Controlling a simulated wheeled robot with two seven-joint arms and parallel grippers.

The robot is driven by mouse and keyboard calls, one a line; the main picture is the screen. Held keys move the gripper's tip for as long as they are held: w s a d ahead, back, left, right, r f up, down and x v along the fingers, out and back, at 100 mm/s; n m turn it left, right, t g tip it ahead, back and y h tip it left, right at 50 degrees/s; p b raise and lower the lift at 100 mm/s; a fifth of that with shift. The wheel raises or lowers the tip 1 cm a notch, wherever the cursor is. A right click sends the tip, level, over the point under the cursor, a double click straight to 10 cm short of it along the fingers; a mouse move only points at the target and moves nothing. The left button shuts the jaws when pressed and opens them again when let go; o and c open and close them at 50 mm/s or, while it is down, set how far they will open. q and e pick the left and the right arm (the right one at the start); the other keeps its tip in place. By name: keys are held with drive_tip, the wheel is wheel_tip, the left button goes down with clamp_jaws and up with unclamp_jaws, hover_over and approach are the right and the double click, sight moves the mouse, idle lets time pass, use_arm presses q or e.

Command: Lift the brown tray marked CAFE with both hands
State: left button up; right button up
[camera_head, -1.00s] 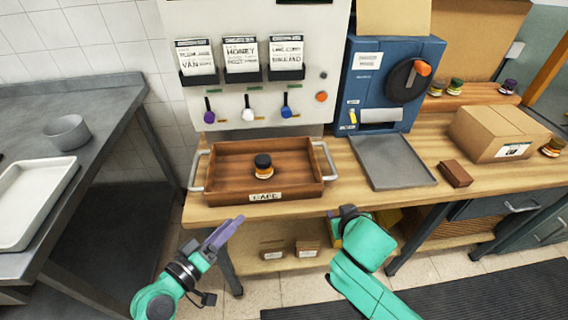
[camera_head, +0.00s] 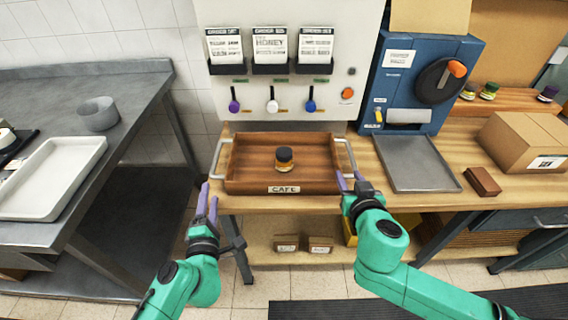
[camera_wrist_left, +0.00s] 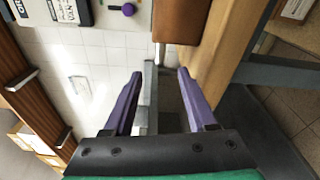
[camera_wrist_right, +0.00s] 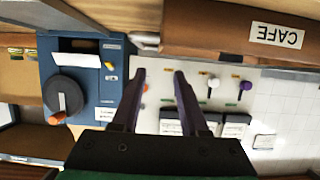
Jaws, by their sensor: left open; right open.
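The brown wooden tray (camera_head: 240,180) marked CAFE lies on the wooden counter, with a metal handle at its left (camera_head: 215,160) and right (camera_head: 349,157) ends. A small dark-lidded jar (camera_head: 284,158) stands inside it. My left gripper (camera_head: 208,196) is open and empty, just in front of and below the left handle, apart from it. In the left wrist view the tray's end (camera_wrist_left: 178,22) shows ahead of the fingers. My right gripper (camera_head: 349,180) is open and empty by the tray's right front corner, near the right handle. The right wrist view shows the CAFE label (camera_wrist_right: 277,36) beside the fingers.
A grey tray (camera_head: 415,163) and blue machine (camera_head: 422,85) stand right of the brown tray. A cardboard box (camera_head: 525,142) and small brown block (camera_head: 482,181) are further right. A dispenser panel (camera_head: 276,110) rises behind. A grey table (camera_head: 60,95) with a white tray (camera_head: 50,180) is at left.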

sight(214, 160)
use_arm(q)
drive_tip(key=w, duration=0.9)
drive_tip(key=w+a, duration=0.1)
drive_tip(key=w, duration=0.4)
drive_tip(key=shift+w+a+f, duration=0.1)
drive_tip(key=shift+w+f, duration=0.05)
drive_tip(key=shift+f, duration=0.05)
use_arm(e)
drive_tip(key=x, duration=1.4)
drive_tip(key=shift+w+f, duration=0.1)
drive_tip(key=shift+w, duration=0.05)
use_arm(q)
drive_tip(key=c, duration=0.3)
use_arm(e)
drive_tip(key=c, duration=0.3)
use_arm(q)
clamp_jaws()
use_arm(e)
clamp_jaws()
use_arm(q)
drive_tip(key=shift+r, duration=0.1)
